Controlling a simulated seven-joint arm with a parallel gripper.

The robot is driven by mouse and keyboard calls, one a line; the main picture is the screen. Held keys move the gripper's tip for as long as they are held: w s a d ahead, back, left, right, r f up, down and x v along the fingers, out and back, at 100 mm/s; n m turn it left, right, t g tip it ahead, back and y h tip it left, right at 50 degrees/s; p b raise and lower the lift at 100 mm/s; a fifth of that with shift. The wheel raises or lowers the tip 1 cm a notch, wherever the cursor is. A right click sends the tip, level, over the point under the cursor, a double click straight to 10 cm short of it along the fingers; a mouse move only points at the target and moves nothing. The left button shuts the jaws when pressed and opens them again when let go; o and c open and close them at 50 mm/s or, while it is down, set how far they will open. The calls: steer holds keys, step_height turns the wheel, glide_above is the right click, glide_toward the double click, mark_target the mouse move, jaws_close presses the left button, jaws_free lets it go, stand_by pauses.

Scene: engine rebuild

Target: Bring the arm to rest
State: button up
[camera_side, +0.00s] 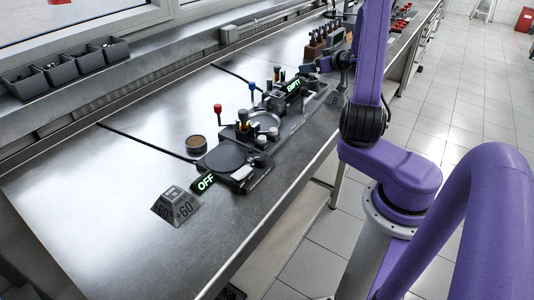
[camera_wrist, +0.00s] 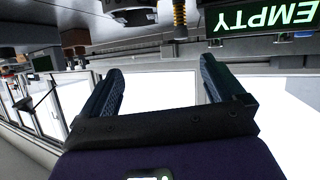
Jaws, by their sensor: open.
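In the wrist view my gripper (camera_wrist: 160,66) has its two dark ribbed fingers spread wide apart, with nothing between them. I cannot make out my gripper clearly in that view.
Dark bins (camera_side: 55,68) line the back. The bench's left front is clear.

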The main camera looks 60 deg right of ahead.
steer(key=w+a+r+n+g+y, duration=0.1)
steer(key=w+a+n+y, duration=0.1)
steer(key=w+a, duration=0.65)
steer(key=w+a+r+n+g+y, duration=0.1)
steer(key=w+a+r+n+g, duration=0.15)
steer(key=a, duration=1.15)
steer(key=s+a+n+y, duration=0.1)
steer(key=s+a+n, duration=0.1)
steer(key=a, duration=0.8)
steer(key=s+a+n+g+y, duration=0.1)
steer(key=s+a+n+g, duration=0.2)
steer(key=s+a, duration=0.45)
steer(key=s+a+n+g, duration=0.2)
steer(key=s+a+n, duration=0.1)
steer(key=s, duration=1)
steer(key=s+a+n+g, duration=0.3)
steer(key=s, duration=1)
steer(key=shift+s+a+f, duration=0.15)
steer(key=shift+s, duration=0.15)
steer(key=shift+g, duration=0.25)
